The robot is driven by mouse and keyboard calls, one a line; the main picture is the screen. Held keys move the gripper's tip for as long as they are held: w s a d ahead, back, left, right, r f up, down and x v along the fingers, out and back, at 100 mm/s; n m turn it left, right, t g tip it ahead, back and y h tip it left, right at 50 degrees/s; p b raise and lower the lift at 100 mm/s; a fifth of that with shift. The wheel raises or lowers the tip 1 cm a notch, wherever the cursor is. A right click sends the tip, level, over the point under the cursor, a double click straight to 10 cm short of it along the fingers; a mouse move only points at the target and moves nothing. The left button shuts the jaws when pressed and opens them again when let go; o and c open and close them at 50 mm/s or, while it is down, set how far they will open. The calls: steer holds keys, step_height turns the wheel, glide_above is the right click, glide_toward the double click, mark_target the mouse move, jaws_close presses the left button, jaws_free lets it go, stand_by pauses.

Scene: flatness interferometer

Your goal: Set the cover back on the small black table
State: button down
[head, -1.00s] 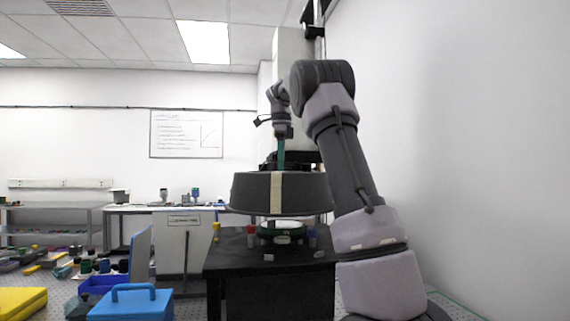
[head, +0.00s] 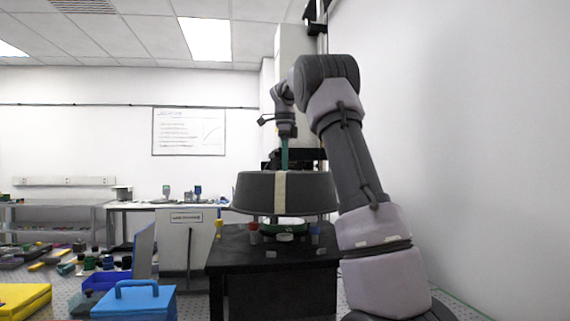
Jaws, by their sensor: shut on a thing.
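The cover (head: 250,192) is a wide dark grey dome with a pale vertical stripe and a flared rim. It hangs level above the small black table (head: 225,252), apart from the tabletop. My gripper (head: 285,160) is above the cover, shut on it at the top; the exact grip point is small and partly hidden. The cover hides the back of the tabletop.
A blue box with a handle (head: 133,302) and a yellow case (head: 22,299) are at lower left. A white wall is close on the right.

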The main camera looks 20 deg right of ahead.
steer(key=shift+f, duration=0.1)
steer(key=shift+a+f, duration=0.1)
steer(key=shift+f, duration=0.5)
stand_by(0.4)
steer(key=shift+f, duration=0.15)
steer(key=shift+f, duration=2.7)
steer(key=shift+f, duration=1.35)
steer(key=c, duration=0.6)
jaws_free()
